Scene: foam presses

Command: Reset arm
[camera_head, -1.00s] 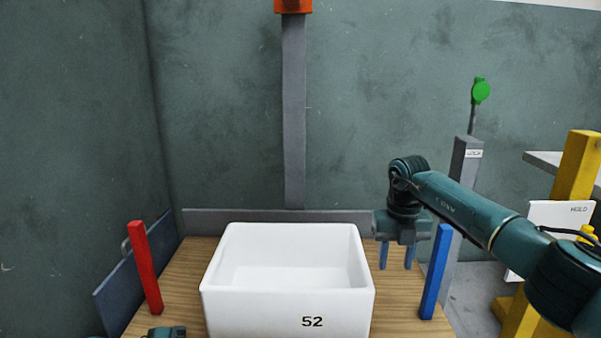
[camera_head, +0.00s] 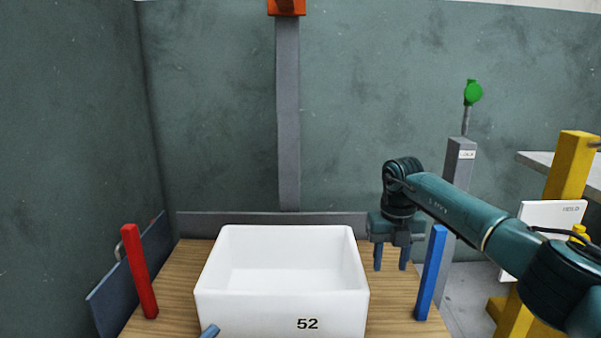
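My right gripper (camera_head: 391,264) points down above the right part of the wooden table (camera_head: 400,295), just right of the white bin. Its two blue fingers are apart with nothing visible between them. Of my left gripper, only what appears to be a blue fingertip (camera_head: 209,331) shows at the bottom edge, in front of the bin's left corner. The rest of it is out of the picture, so its opening cannot be told.
The white bin (camera_head: 335,310), marked 52, stands on the table and looks empty. A red post (camera_head: 139,272) is at left and a blue post (camera_head: 430,272) at right. A grey column (camera_head: 288,120) rises behind. A yellow frame (camera_head: 570,165) stands far right.

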